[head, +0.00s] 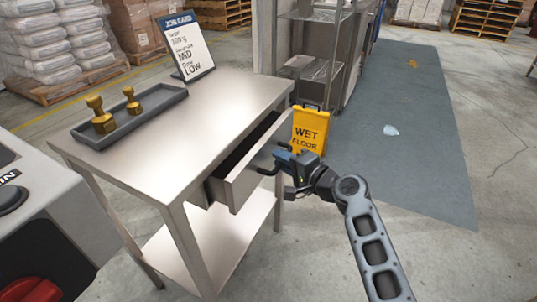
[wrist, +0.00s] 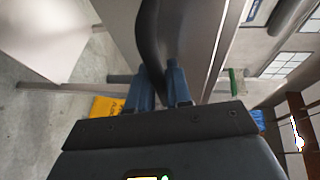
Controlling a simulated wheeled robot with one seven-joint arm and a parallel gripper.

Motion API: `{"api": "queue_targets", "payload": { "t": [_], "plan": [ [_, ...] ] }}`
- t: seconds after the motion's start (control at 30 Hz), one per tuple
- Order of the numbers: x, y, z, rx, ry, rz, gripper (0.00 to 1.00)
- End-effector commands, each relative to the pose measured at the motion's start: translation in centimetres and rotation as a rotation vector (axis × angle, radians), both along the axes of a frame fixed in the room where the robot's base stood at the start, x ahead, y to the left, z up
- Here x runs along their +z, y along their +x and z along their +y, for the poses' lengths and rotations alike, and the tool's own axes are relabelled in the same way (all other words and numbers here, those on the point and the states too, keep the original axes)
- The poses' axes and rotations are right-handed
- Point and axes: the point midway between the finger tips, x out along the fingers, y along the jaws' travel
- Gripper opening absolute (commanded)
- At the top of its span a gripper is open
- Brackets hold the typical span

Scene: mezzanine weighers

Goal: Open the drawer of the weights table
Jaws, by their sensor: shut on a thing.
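The weights table (head: 215,105) is a metal table with a lower shelf, left of centre in the head view. Its drawer (head: 245,175) stands partly open toward the right, with a dark gap behind its front. My gripper (head: 285,158) is at the drawer's front and shut on its dark handle (head: 268,170). In the wrist view, the blue fingers (wrist: 165,85) close around the dark curved handle (wrist: 150,40) beside the pale drawer front. The inside of the drawer is mostly hidden in shadow.
A grey tray (head: 150,122) with two brass weights (head: 102,118) and a job card (head: 187,45) stand on the table. A yellow wet floor sign (head: 307,132) stands close behind my gripper. A grey floor strip (head: 410,130) lies open to the right.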

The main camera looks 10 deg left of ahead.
Motion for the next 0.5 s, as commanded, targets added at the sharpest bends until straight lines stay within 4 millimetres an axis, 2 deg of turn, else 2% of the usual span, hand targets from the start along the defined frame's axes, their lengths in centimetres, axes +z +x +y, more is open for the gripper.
{"api": "queue_targets", "payload": {
  "t": [0.03, 0.2, 0.4, 0.5],
  "plan": [
    [-0.1, -0.5, -1.6, -0.005, 0.000, 0.002, 0.00],
    [-0.1, -2.3, -6.3, -0.006, 0.002, 0.003, 0.00],
    [-0.1, -4.0, -11.1, -0.006, 0.001, 0.002, 0.00],
    [-0.1, -4.7, -12.9, -0.003, 0.000, 0.001, 0.00]
  ]
}}
